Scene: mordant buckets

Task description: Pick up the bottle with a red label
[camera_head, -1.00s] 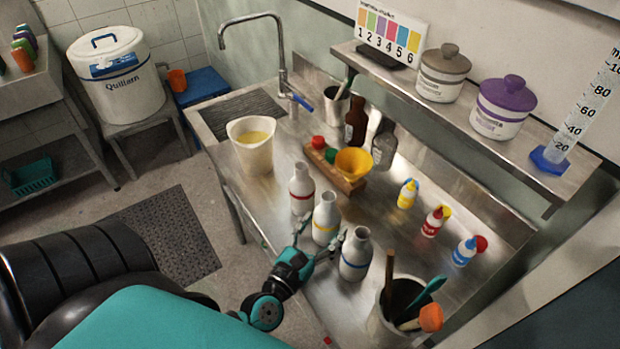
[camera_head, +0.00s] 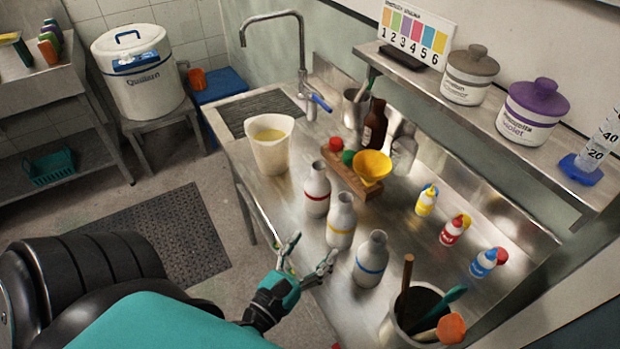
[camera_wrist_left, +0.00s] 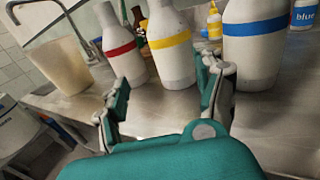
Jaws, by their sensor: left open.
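A white bottle with a red band (camera_head: 317,190) stands upright on the steel worktop, leftmost in a row of three. It also shows in the left wrist view (camera_wrist_left: 123,47), left of centre. The yellow-banded bottle (camera_head: 341,222) and blue-banded bottle (camera_head: 371,260) stand beside it. A small squeeze bottle with a red label (camera_head: 454,231) stands farther back right. My left gripper (camera_head: 311,252) is open and empty at the worktop's front edge, in front of the yellow-banded bottle. In the left wrist view its fingers (camera_wrist_left: 168,90) point towards the yellow-banded bottle (camera_wrist_left: 169,45), apart from it.
A white beaker of yellow liquid (camera_head: 270,146) stands left of the row. A wooden rack with a yellow funnel (camera_head: 371,166) is behind it. A tool bucket (camera_head: 415,318) stands at the front right. Other small squeeze bottles, yellow (camera_head: 426,201) and blue (camera_head: 486,263), stand behind right.

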